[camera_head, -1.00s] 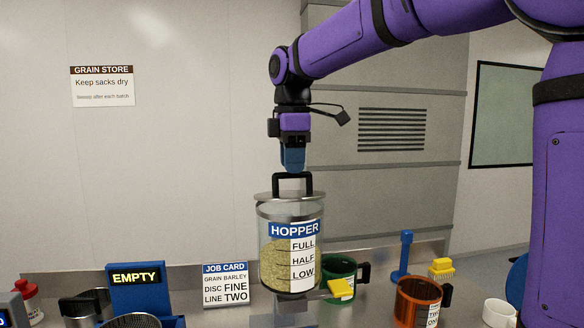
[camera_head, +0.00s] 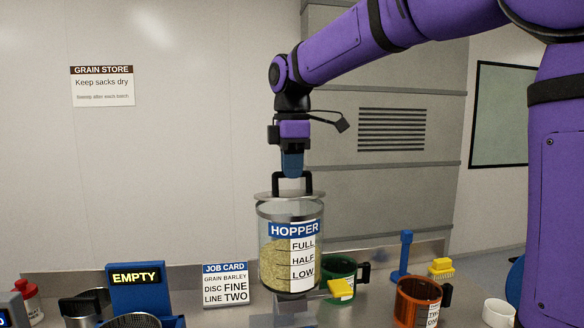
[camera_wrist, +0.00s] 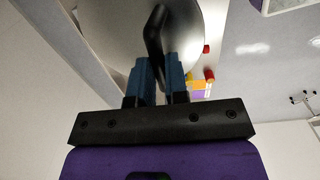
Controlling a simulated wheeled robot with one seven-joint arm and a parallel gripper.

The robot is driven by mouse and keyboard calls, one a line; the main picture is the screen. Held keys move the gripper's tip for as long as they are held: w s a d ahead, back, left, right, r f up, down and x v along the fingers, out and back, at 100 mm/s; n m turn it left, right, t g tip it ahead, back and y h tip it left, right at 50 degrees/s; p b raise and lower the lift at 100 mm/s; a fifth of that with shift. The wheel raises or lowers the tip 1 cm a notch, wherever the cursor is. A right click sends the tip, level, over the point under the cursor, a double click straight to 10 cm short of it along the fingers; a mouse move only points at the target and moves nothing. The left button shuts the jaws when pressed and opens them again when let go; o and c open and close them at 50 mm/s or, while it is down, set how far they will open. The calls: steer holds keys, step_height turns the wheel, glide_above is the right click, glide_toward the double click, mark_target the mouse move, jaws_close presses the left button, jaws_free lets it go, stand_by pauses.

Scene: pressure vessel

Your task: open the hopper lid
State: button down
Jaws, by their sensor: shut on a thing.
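The hopper (camera_head: 285,270) is a clear cylinder with grain in it and a HOPPER label with FULL, HALF and LOW marks. Its flat grey lid (camera_head: 285,195) sits at the top, with a black handle (camera_head: 308,183) rising from it. My gripper (camera_head: 292,174) comes down from above and is shut on the handle's top bar. In the wrist view, the blue fingers (camera_wrist: 158,82) stand on both sides of the black handle (camera_wrist: 155,45), over the shiny round lid (camera_wrist: 190,25).
A job card (camera_head: 225,285) and a blue EMPTY display (camera_head: 136,288) are left.

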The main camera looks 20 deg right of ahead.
steer(key=shift+w+d+r+g, duration=0.1)
steer(key=shift+w+r+g, duration=0.5)
steer(key=shift+g, duration=0.1)
steer(key=shift+w+d+r, duration=0.1)
steer(key=shift+w+r, duration=0.15)
steer(key=shift+r, duration=0.05)
steer(key=w+d+r, duration=0.1)
steer(key=w+d, duration=0.2)
steer(key=w, duration=1.1)
steer(key=shift+w+r, duration=0.35)
steer(key=shift+r, duration=0.15)
steer(key=c, duration=1.1)
jaws_free()
steer(key=shift+r, duration=0.1)
